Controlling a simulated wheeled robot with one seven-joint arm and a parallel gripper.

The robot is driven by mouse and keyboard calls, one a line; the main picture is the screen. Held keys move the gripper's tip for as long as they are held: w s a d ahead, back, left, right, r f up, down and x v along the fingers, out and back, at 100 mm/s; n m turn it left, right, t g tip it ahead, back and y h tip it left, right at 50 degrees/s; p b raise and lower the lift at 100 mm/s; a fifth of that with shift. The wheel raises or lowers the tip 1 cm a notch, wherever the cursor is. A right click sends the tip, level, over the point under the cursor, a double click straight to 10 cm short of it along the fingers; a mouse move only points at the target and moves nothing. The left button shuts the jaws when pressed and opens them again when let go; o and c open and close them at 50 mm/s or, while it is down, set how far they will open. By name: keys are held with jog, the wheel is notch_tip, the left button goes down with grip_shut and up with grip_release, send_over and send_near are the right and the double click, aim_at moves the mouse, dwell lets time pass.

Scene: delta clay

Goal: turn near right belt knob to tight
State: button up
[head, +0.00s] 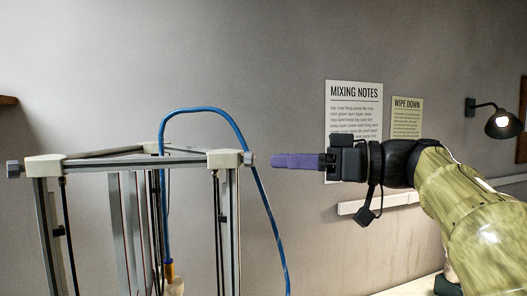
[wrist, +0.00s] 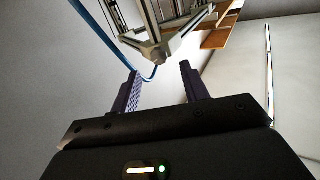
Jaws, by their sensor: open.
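A delta clay printer frame with pale corner blocks stands at left in the head view. The near right belt knob (head: 249,159) is a small grey knob on the outer side of the right corner block (head: 225,159). My gripper (head: 275,161) points left at this knob, level with it, with a small gap between. In the wrist view my gripper (wrist: 158,75) is open and empty, its two purple fingers apart. The corner block (wrist: 152,50) shows beyond the fingertips; the knob's marking and turn position are too small to tell.
Another grey knob (head: 13,169) sits on the left corner block (head: 44,166). A blue hose (head: 262,190) arches over the frame and hangs down just left of my fingertips, close to the knob. Posters (head: 354,110) and a lamp (head: 500,122) are on the wall behind.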

aim_at(254, 159)
jog(key=p+x, duration=0.1)
jog(key=x, duration=0.4)
jog(key=shift+d, duration=0.1)
jog(key=shift+c, duration=0.5)
grip_shut()
